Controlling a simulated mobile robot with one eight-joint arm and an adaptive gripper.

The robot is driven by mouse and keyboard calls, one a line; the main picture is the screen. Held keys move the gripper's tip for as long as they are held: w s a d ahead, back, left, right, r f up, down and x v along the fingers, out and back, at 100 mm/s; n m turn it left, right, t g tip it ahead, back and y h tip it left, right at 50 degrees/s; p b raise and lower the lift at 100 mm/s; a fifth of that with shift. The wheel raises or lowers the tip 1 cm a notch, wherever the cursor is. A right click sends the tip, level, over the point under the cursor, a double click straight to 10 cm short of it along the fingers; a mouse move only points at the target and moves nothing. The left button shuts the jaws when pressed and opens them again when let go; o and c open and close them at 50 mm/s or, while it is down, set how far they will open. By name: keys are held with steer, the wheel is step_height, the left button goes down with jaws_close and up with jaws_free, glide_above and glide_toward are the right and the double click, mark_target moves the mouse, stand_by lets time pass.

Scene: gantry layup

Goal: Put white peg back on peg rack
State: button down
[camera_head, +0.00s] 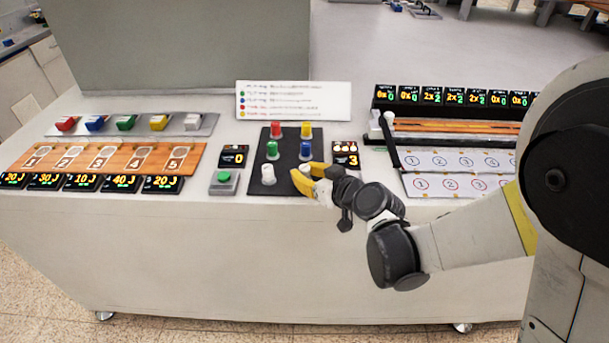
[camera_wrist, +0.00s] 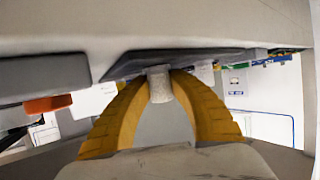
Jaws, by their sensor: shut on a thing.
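The black peg board (camera_head: 286,180), likely the peg rack, lies flat at the middle of the bench. It bears a red peg (camera_head: 276,130), a yellow peg (camera_head: 306,130), a green peg (camera_head: 272,150), a blue peg (camera_head: 305,150) and a white peg (camera_head: 268,174) at its front left. My gripper (camera_head: 308,176) is at the board's front right, its yellow fingers shut on another white peg (camera_wrist: 160,84). In the wrist view this peg is upright between the fingertips, its end close to the dark board (camera_wrist: 185,62). I cannot tell whether it is seated.
A green button box (camera_head: 223,182) and a small display (camera_head: 233,157) stand left of the board; another display (camera_head: 346,160) is close behind my gripper. A colour-dot sign (camera_head: 293,100) stands behind. A dark bar (camera_head: 390,140) and numbered white panels (camera_head: 460,160) lie to the right.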

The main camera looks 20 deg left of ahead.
steer(key=shift+f, duration=0.1)
steer(key=c, duration=1.3)
jaws_free()
steer(key=shift+o, duration=0.2)
steer(key=shift+r, duration=0.2)
steer(key=s+d+r+m+h+p, duration=0.1)
steer(key=s+d+r+m+h, duration=0.2)
steer(key=s+d, duration=0.3)
steer(key=s+d+r+m+g+h+p, duration=0.1)
steer(key=s+d+r+m+h, duration=0.2)
steer(key=d, duration=1.4)
steer(key=s+d+r+m+h+p, duration=0.1)
steer(key=s+d+r+m+h, duration=0.2)
steer(key=s+d, duration=0.8)
steer(key=shift+d+r+m+g+h, duration=0.2)
steer(key=shift+d+m+g+h, duration=0.15)
steer(key=shift+h, duration=0.35)
